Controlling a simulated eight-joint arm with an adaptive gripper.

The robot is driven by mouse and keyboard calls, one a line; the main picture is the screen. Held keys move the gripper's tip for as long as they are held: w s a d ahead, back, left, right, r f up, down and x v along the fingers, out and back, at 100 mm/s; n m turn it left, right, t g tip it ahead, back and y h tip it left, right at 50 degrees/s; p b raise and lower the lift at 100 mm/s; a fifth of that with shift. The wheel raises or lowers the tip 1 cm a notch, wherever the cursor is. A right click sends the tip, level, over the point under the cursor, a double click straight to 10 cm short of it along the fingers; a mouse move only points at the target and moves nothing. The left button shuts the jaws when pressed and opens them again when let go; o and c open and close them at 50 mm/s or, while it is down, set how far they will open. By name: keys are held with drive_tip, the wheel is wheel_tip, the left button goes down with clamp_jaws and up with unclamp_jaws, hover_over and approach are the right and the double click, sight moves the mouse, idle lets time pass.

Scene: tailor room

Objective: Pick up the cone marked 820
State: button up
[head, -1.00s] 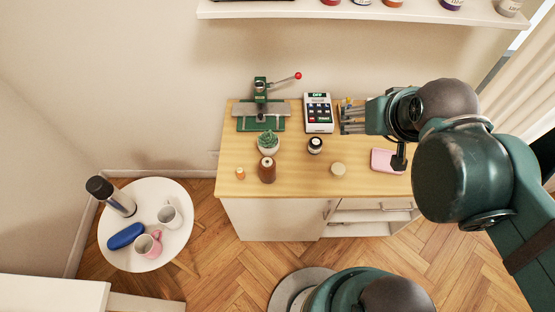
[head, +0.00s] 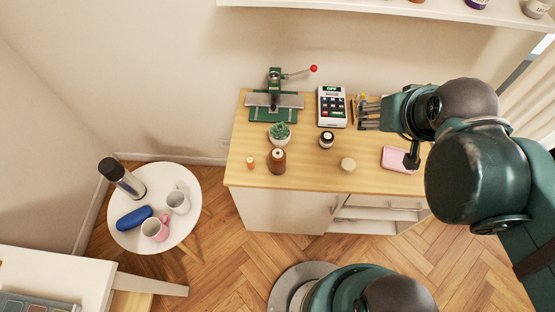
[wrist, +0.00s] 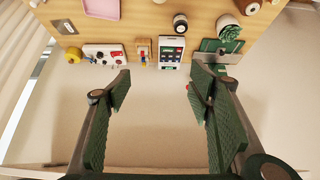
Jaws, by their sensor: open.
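Cone-like spools stand on the wall shelf at the top right of the head view, cut by the frame edge: a pale one (head: 540,9) and a purple-labelled one (head: 478,4). A brown cone-like spool (head: 277,162) stands upright on the wooden table. I cannot read 820 on any of them. My gripper (head: 368,112) is over the back of the table, right of the card terminal, below the shelf and apart from the spools. In the wrist view my gripper (wrist: 163,86) is open, with nothing between its fingers.
The wooden table (head: 310,178) holds a green press (head: 274,105), a potted succulent (head: 280,133), a card terminal (head: 332,106), a dark jar (head: 326,140) and a pink tray (head: 397,158). The shelf (head: 390,14) overhangs the back. A round white table (head: 185,232) stands left.

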drive_tip(key=shift+r, duration=0.15)
wheel_tip(320, 180, up, 5)
drive_tip(key=n+g+b, duration=0.5)
drive_tip(key=n+g, duration=0.2)
drive_tip(key=n, duration=0.3)
hover_over(278, 157)
drive_tip(key=w, duration=0.2)
drive_tip(key=f, duration=3.2)
drive_tip(key=shift+s, duration=0.25)
drive_tip(key=shift+f+b, duration=0.3)
drive_tip(key=shift+f, duration=0.95)
drive_tip(key=shift+f, duration=0.1)
